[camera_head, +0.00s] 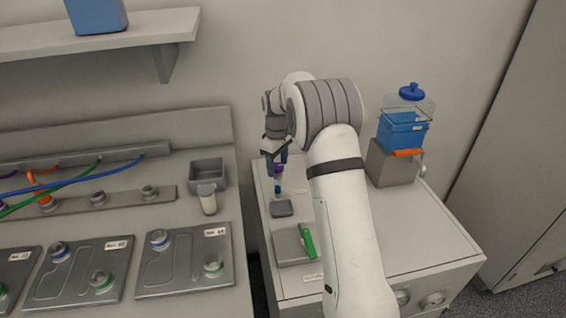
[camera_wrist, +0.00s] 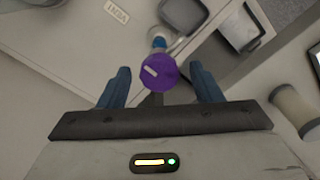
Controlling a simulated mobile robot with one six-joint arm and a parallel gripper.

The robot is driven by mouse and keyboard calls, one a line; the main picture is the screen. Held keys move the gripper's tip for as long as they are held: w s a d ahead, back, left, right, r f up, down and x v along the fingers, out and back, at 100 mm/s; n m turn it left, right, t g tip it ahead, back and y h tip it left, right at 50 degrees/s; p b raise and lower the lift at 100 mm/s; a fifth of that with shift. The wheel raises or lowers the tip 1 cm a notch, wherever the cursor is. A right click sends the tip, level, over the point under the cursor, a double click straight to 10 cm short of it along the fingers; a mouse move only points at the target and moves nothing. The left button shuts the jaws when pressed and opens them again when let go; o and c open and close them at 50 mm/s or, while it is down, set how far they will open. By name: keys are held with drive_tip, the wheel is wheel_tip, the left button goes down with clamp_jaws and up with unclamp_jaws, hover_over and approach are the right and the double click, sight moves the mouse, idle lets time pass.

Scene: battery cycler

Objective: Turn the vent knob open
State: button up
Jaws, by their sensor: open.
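The vent knob (camera_wrist: 157,72) is a round purple cap with a short white mark, on a small pipe with a blue fitting. In the wrist view it sits between the two dark blue fingers of my gripper (camera_wrist: 160,80), with a gap on each side. A VENT label (camera_wrist: 117,12) lies on the surface near it. In the head view the purple knob (camera_head: 278,171) shows small below my gripper (camera_head: 277,160), partly hidden by the fingers. My gripper is open and points down at the knob.
The grey cabinet top (camera_head: 350,220) holds a dark square pad (camera_head: 281,208), a plate with a green handle (camera_head: 308,242), and a blue container (camera_head: 402,130) on a grey box. The left bench carries metal plates (camera_head: 185,259), a grey bin (camera_head: 207,173) and cables.

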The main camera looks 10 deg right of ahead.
sight(277, 166)
drive_tip(key=shift+r, duration=0.1)
wheel_tip(277, 166, up, 7)
drive_tip(key=shift+f+b, duration=0.1)
drive_tip(key=shift+b, duration=0.2)
drive_tip(key=shift+r, duration=0.45)
drive_tip(key=shift+s+r, duration=0.1)
drive_tip(key=shift+r, duration=0.05)
drive_tip(key=s+d+r+m+t, duration=0.1)
drive_tip(key=s+r+m, duration=0.25)
drive_tip(key=s, duration=1.05)
drive_tip(key=s+d+r+m+t, duration=0.1)
drive_tip(key=s+r+m, duration=0.25)
drive_tip(key=s, duration=0.95)
drive_tip(key=s+f+m, duration=0.2)
drive_tip(key=s+f, duration=0.1)
drive_tip(key=s, duration=0.8)
drive_tip(key=shift+s+a+f+t, duration=0.15)
drive_tip(key=shift+s+f+t, duration=0.15)
drive_tip(key=shift+t, duration=0.1)
